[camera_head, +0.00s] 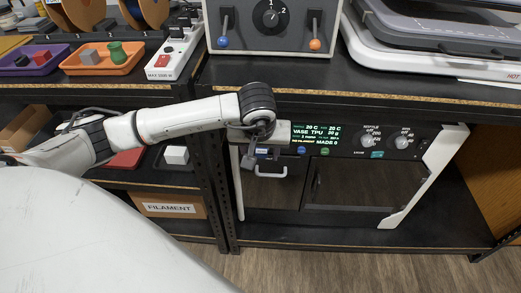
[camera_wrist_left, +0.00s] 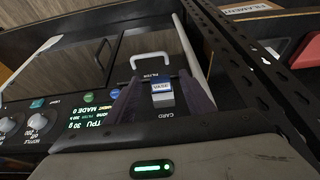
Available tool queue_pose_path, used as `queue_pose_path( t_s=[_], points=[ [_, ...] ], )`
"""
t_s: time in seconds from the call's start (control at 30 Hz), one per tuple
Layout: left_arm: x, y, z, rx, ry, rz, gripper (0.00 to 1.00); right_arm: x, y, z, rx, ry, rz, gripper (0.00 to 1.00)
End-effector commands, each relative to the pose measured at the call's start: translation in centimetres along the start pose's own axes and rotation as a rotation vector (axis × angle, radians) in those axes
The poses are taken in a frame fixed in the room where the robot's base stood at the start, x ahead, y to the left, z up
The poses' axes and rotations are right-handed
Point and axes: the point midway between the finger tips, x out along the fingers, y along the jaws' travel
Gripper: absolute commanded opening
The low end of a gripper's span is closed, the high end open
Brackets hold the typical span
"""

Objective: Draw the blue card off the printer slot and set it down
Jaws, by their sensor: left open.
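The blue card (camera_wrist_left: 162,92), blue with a white label, sticks out of the slot marked CARD on the printer front, as the left wrist view shows. My left gripper (camera_wrist_left: 160,79) is open, with its two dark fingers on either side of the card. Whether either finger touches the card I cannot tell. In the head view my left gripper (camera_head: 265,152) is at the left end of the printer panel (camera_head: 349,140), and the card is not clearly visible there. My right gripper is not in view.
A white door handle (camera_wrist_left: 150,57) is close to the card. A black rack post (camera_head: 217,185) stands left of the printer. An orange tray (camera_head: 100,60), a purple tray (camera_head: 35,62) and a power strip (camera_head: 172,58) are on the upper shelf. Bare shelf edge shows between strip and control box.

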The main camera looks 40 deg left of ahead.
Motion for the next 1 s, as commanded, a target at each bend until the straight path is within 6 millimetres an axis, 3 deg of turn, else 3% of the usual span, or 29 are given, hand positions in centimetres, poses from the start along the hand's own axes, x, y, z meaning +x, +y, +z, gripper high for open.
queue_pose_path(
  t_s=[0.1,0.33,1.0],
  points=[
    [0.0,0.0,0.0,0.000,-0.001,0.000,0.45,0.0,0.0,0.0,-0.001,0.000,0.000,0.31],
    [0.0,0.0,0.0,0.000,-0.001,0.001,0.06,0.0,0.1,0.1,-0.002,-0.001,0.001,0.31],
    [-0.6,0.1,1.3,0.002,-0.001,0.001,0.05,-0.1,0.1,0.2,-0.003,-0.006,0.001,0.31]
  ],
)
